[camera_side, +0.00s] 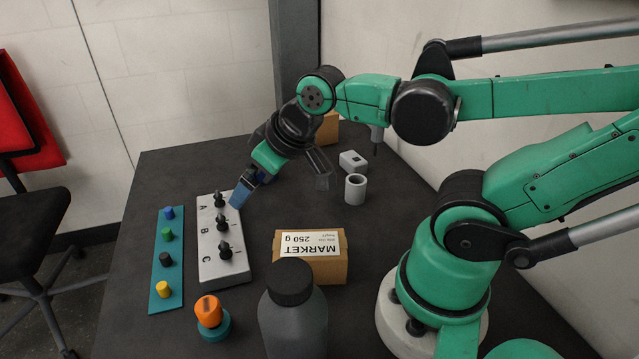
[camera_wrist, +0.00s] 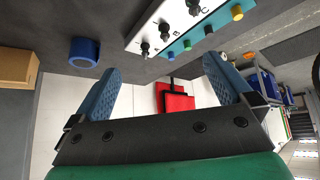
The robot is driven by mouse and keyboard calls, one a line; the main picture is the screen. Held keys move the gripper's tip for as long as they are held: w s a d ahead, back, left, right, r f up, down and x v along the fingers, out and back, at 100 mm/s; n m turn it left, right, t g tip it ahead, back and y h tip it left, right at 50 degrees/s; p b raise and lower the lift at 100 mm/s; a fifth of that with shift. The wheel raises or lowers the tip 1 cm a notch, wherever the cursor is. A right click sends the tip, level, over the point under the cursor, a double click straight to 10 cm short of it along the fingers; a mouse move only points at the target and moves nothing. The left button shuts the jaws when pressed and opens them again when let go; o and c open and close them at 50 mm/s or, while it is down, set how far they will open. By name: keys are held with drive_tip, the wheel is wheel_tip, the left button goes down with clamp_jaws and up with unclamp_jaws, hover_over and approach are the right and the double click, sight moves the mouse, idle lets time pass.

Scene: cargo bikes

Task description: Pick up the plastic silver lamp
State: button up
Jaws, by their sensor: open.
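I cannot pick out a plastic silver lamp with certainty. A small light-grey block with a dark spot (camera_side: 353,161) and a pale grey hollow cylinder (camera_side: 355,189) stand on the dark table, right of my gripper, in the side view; either might be the lamp. Neither is clear in the wrist view. My gripper (camera_side: 250,184) is tilted down to the left, near the upper end of the panel lettered A, B, C. In the wrist view my gripper (camera_wrist: 163,91) has its blue fingers wide apart with nothing held between them.
The switch panel (camera_side: 209,263) and a teal strip with coloured knobs (camera_side: 158,275) lie on the left. A MARKET box (camera_side: 330,267), dark bottle (camera_side: 292,322) and orange-topped knob (camera_side: 209,311) stand in front. A blue ring (camera_wrist: 85,51) and brown box (camera_wrist: 17,69) show in the wrist view.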

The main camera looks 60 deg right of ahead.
drive_tip(key=w+d+n+g+h, duration=0.3)
drive_tip(key=w+d+n+h, duration=0.1)
drive_tip(key=d, duration=0.5)
drive_tip(key=n+g+h, duration=0.7)
drive_tip(key=g, duration=0.4)
approach(350, 158)
drive_tip(key=x, duration=0.5)
drive_tip(key=shift+w+d, duration=0.1)
drive_tip(key=shift+w, duration=0.1)
drive_tip(key=shift+s+d+f+g, duration=0.15)
drive_tip(key=shift+s+g, duration=0.05)
drive_tip(key=shift+g, duration=0.1)
drive_tip(key=x, duration=0.5)
drive_tip(key=shift+s+d+f, duration=0.15)
drive_tip(key=shift+s, duration=0.1)
drive_tip(key=c, duration=1.1)
